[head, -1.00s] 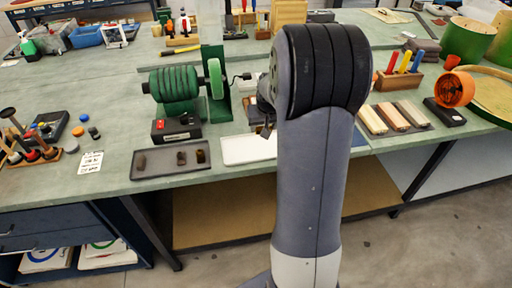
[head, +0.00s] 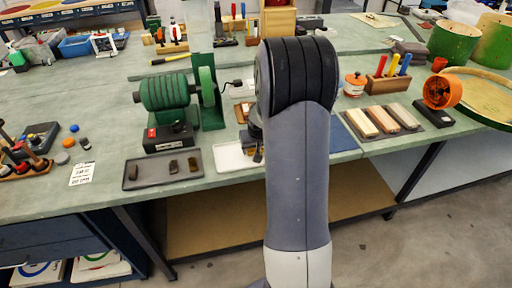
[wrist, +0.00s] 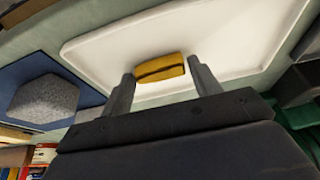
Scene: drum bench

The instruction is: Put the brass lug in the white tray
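The brass lug (wrist: 160,67) is a small yellow block with a dark band along one side. In the wrist view it appears to lie on the white tray (wrist: 240,35), between and just beyond my fingertips. My gripper (wrist: 160,72) is open, with a narrow gap on each side of the lug. In the head view the white tray (head: 229,157) stands at the bench's front edge. My arm hides its right part, and the lug cannot be made out there. My gripper (head: 256,152) is low over the tray, mostly hidden by my arm.
To the right are a blue mat (head: 342,135), wooden blocks (head: 380,120) and an orange ring-shaped thing (head: 441,90).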

